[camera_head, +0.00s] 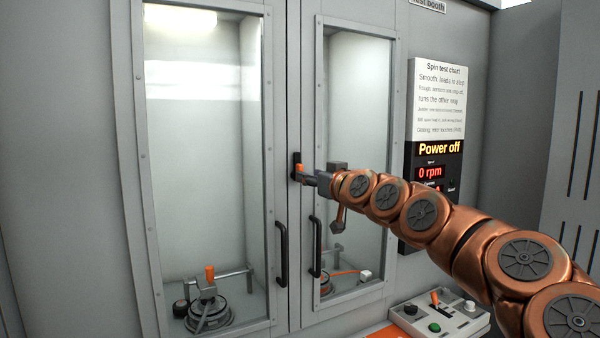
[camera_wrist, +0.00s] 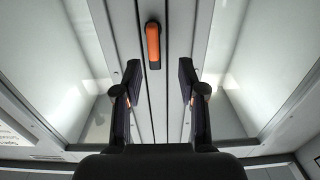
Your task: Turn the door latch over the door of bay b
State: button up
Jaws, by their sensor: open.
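The door latch (camera_head: 299,169) is a small orange bar on a dark plate, on the grey frame strip between two glazed doors. In the wrist view the orange latch (camera_wrist: 153,42) lies lengthwise along that strip, not across either door. The left door (camera_head: 272,150) and the right door (camera_head: 399,110) both look shut; I see no bay letter on either. My gripper (camera_head: 308,177) is close in front of the latch. In the wrist view its two fingers (camera_wrist: 160,80) are spread and empty, with the latch beyond the gap between them, apart from both.
Black bar handles stand out from the left door (camera_head: 282,253) and the right door (camera_head: 316,247), below my gripper. A control box (camera_head: 440,320) sits low right. A display panel (camera_head: 431,172) reads "Power off" and 0 rpm. A motor (camera_head: 208,314) shows behind the left glass.

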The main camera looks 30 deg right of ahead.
aim_at(302, 170)
jog(key=shift+w+d+r+p, duration=0.1)
jog(key=shift+w+d+p, duration=0.3)
jog(key=shift+w, duration=0.9)
jog(key=shift+w+d+p, duration=0.1)
jog(key=shift+w+p, duration=0.55)
jog(key=shift+w, duration=0.6)
jog(key=shift+w+d+r+p, duration=0.1)
jog(key=shift+w+d+p, duration=0.3)
jog(key=shift+w, duration=0.9)
jog(key=shift+a+f, duration=0.1)
jog(key=shift+a, duration=0.05)
grip_shut()
